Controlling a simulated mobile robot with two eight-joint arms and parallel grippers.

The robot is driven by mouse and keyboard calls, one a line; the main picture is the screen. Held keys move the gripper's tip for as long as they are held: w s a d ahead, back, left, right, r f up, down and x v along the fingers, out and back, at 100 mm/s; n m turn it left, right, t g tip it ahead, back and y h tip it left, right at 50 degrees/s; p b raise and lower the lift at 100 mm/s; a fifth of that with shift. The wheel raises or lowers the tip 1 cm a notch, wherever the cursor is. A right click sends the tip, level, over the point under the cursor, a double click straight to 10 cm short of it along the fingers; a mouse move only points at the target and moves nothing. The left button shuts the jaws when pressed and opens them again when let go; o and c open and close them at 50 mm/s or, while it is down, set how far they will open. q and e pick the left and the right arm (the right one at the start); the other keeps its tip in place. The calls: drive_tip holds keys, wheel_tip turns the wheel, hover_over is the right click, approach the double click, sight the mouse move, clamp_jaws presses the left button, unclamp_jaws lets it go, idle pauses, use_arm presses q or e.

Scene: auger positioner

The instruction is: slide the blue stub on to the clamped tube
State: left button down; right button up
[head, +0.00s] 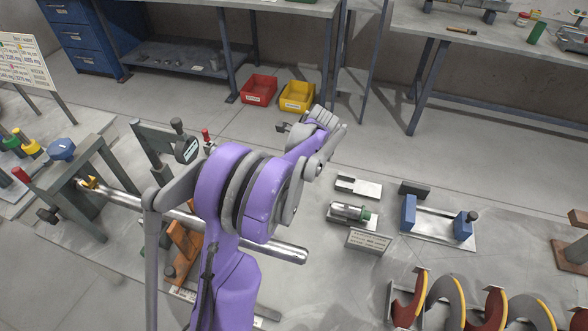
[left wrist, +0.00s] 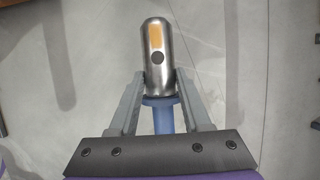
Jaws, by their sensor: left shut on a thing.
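The left wrist view shows my left gripper (left wrist: 155,82) shut on the blue stub (left wrist: 162,116). Its blue shaft and flange sit between the fingers. A rounded steel end with an orange patch and a dark round spot points away from the gripper. In the head view the clamped steel tube (head: 290,253) slopes from the clamp stand (head: 88,212) at left toward the middle, its rounded free end at the right. My purple arm hides part of the tube. The arm reaches beyond the tube in the picture; the stub is not clear there. My right gripper is not in view.
An orange-brown support (head: 183,245) stands near the tube. Metal fixtures, a blue-ended holder (head: 440,225) and an auger (head: 465,305) are at right. Red (head: 258,90) and yellow (head: 297,96) bins are at the back. The floor beneath the stub looks clear.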

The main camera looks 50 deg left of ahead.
use_arm(q)
drive_tip(key=shift+s+a, duration=0.5)
drive_tip(key=shift+a, duration=0.3)
drive_tip(key=shift+s+a, duration=0.45)
drive_tip(key=shift+a, duration=0.35)
drive_tip(key=shift+b, duration=0.4)
idle(0.5)
drive_tip(key=shift+s+a+b, duration=0.1)
drive_tip(key=shift+s+a, duration=0.5)
drive_tip(key=shift+a, duration=0.35)
drive_tip(key=shift+s+a+b, duration=0.1)
drive_tip(key=shift+s+a, duration=0.55)
drive_tip(key=shift+a, duration=0.35)
drive_tip(key=shift+s+a+b, duration=0.1)
drive_tip(key=shift+s+a, duration=0.5)
drive_tip(key=shift+a, duration=0.35)
idle(0.6)
drive_tip(key=shift+c, duration=1.4)
unclamp_jaws()
drive_tip(key=shift+r, duration=0.1)
drive_tip(key=v, duration=1)
drive_tip(key=shift+w+d+r+p, duration=0.15)
drive_tip(key=shift+w+r+p, duration=0.05)
drive_tip(key=shift+r+p, duration=0.15)
